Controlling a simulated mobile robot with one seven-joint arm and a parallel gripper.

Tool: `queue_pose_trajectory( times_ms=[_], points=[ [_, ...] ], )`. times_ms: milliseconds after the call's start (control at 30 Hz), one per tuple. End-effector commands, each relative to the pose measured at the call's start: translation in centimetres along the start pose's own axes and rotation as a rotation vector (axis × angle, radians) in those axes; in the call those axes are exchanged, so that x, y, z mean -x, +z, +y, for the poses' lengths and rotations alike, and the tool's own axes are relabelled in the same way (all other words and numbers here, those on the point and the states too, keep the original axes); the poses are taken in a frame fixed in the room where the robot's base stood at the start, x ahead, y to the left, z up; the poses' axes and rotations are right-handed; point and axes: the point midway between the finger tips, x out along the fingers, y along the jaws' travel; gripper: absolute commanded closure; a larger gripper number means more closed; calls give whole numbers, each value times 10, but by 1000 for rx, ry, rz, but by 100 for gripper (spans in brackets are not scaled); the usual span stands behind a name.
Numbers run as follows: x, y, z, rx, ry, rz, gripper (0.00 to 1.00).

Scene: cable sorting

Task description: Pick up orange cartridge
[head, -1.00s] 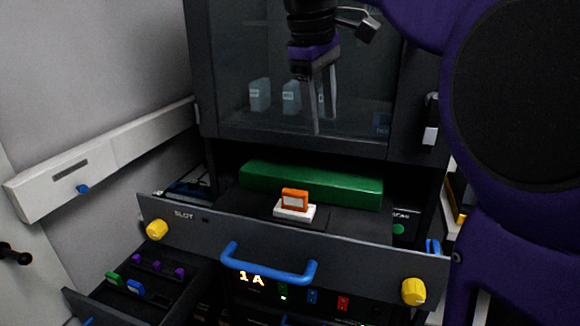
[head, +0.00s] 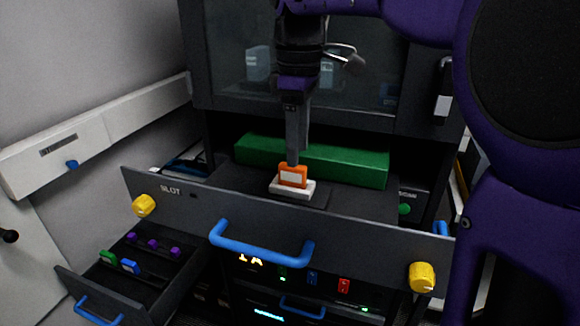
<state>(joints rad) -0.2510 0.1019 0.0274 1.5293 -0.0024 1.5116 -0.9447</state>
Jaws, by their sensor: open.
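The orange cartridge (head: 293,176) has a pale label and stands upright in a white holder (head: 292,189) in the open upper drawer, labelled SLOT. My gripper (head: 297,155) points down right above and behind the cartridge, its fingertips close to the cartridge's top edge. The fingers are seen nearly edge-on, one partly covering the other. The jaws are open and hold nothing. Whether a fingertip touches the cartridge cannot be told from this view.
A long green block (head: 340,164) lies behind the cartridge. The drawer front (head: 340,240) has a blue handle (head: 262,243) and yellow knobs (head: 422,277). A lower-left drawer (head: 165,262) holds small coloured pieces. A glass-fronted cabinet (head: 225,60) stands behind.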

Motion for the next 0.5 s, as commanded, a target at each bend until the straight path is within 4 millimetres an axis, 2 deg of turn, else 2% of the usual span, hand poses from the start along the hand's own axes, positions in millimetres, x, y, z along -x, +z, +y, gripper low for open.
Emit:
queue_pose_trajectory(
  times_ms=[167, 367, 500],
  points=[
    [-11, -2, 1, 0, 0, 0, 43],
    [-41, -12, 5, 0, -1, -1, 43],
    [-55, -11, 5, -1, 1, 0, 43]
  ],
)
